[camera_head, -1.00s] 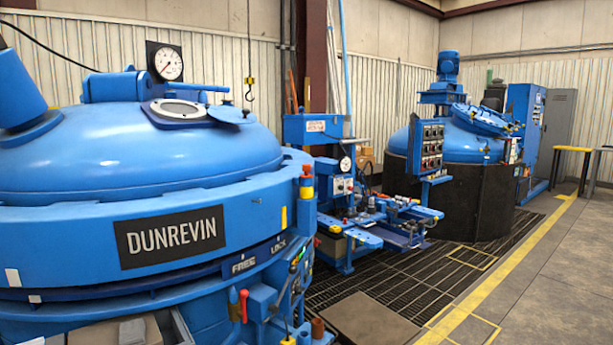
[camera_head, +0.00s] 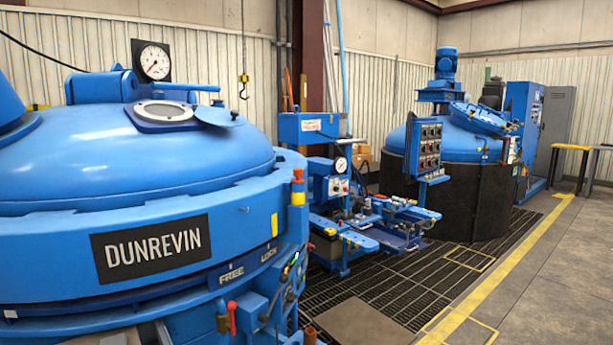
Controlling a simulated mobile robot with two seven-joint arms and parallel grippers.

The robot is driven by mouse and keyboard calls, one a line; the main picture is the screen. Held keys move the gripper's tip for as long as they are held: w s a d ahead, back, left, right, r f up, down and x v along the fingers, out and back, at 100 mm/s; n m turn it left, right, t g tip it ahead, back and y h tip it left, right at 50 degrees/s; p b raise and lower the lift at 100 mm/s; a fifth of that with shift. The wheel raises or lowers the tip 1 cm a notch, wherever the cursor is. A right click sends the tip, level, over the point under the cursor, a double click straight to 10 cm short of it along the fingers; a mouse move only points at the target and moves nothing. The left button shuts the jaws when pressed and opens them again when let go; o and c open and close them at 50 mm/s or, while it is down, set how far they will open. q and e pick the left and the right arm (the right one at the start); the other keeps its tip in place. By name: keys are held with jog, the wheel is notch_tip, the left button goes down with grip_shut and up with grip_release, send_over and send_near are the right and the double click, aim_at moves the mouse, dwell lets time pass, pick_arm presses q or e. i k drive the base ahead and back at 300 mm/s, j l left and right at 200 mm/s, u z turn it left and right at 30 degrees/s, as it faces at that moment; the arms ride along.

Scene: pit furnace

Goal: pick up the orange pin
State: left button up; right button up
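A small upright post with a red top and yellow body (camera_head: 298,190) stands on the right rim of the big blue furnace (camera_head: 235,212) marked DUNREVIN. A red-handled lever (camera_head: 232,316) is low on the furnace front, below the FREE and LOCK labels. A brownish cylinder top (camera_head: 310,335) shows at the bottom edge, partly cut off. Neither of my grippers is in view.
The furnace fills the left side, close to me. A blue workstation (camera_head: 345,240) stands on dark floor grating (camera_head: 385,290) beyond it. A second vessel in a black pit wall (camera_head: 480,200) is farther back. Concrete floor (camera_head: 560,280) is open on the right.

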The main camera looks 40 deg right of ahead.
aim_at(298, 172)
jog(key=i+l, duration=0.15)
jog(key=l, duration=0.25)
jog(key=i+l+z, duration=0.1)
jog(key=l, duration=0.3)
jog(key=i+l, duration=0.25)
jog(key=i+l+z, duration=0.1)
jog(key=l, duration=0.4)
jog(key=i+l, duration=0.3)
